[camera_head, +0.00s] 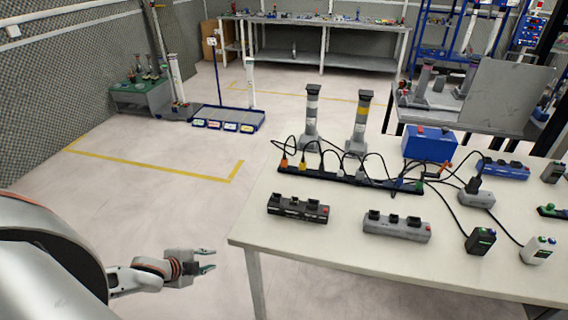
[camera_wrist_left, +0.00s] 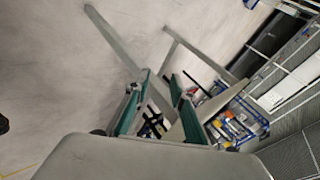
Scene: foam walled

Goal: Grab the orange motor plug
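An orange plug (camera_head: 284,162) sits at the left end of a long black power strip (camera_head: 345,178) on the white table, with a dark cable looping up from it. A second small orange piece (camera_head: 446,167) lies near the strip's right end; I cannot tell whether it is a plug. My left gripper (camera_head: 209,260) is open and empty, off the table's left side and well apart from the orange plug. Its spread fingers also show in the left wrist view (camera_wrist_left: 158,108), where I cannot make out the orange plug. My right gripper is not in view.
Two grey column-like devices (camera_head: 312,115) stand behind the strip. A black socket block (camera_head: 298,208) and a grey one (camera_head: 397,227) lie in front. A blue box (camera_head: 430,143) and loose cables are at right. Floor left of the table (camera_head: 260,243) is clear.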

